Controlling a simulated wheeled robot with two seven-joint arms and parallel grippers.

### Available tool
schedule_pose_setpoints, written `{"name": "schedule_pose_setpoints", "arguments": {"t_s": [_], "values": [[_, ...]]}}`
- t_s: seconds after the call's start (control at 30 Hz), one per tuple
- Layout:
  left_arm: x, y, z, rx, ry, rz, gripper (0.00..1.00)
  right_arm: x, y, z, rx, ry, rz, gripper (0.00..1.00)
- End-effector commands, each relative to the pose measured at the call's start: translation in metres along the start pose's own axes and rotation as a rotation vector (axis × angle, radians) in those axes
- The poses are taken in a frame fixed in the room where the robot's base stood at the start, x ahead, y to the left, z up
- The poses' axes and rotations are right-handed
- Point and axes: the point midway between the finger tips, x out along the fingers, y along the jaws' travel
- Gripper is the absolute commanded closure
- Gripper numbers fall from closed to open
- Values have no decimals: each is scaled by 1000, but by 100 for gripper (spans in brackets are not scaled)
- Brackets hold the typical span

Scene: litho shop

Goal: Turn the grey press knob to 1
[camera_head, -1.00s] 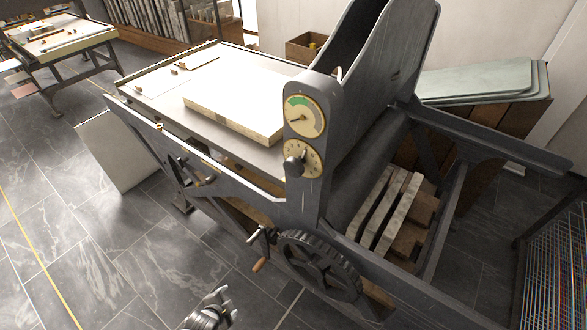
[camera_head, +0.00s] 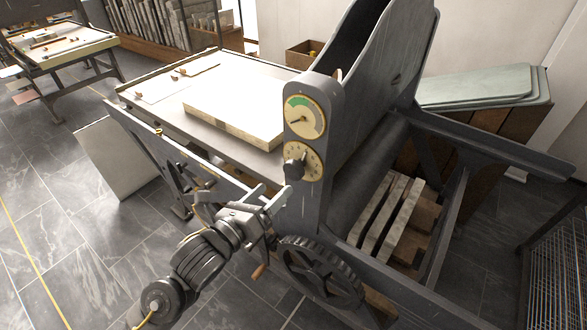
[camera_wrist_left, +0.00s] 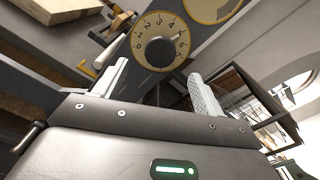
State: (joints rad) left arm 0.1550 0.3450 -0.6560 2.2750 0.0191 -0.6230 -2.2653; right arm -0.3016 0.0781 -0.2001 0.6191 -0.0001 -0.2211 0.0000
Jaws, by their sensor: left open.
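The grey press knob (camera_head: 294,169) sits on a cream dial plate (camera_head: 313,160) on the press's upright. My left gripper (camera_head: 273,194) is open and empty, just below and left of the knob in the head view. In the left wrist view its fingertips (camera_wrist_left: 158,70) are spread apart, with the knob beyond and between them, apparently not touched. My right gripper is not in view.
A second gauge (camera_head: 304,117) with a green sector is just above the dial. A crank with a wooden handle (camera_head: 259,271) and a large gear wheel (camera_head: 318,272) are below. The press bed with a pale stone slab (camera_head: 235,105) lies left of the upright.

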Motion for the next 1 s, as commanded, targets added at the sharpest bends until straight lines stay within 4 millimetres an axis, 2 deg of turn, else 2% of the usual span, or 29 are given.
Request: {"name": "schedule_pose_setpoints", "arguments": {"t_s": [0.3, 0.5, 0.9, 1.0], "values": [[60, -2, 3, -3, 0, 0, 30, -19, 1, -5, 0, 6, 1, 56], [84, -1, 1, -2, 0, -1, 30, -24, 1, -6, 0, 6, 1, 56], [92, 0, 0, -2, 0, 0, 30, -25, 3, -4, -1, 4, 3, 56], [92, 0, 0, -2, 0, 0, 42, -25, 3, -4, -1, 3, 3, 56]]}}
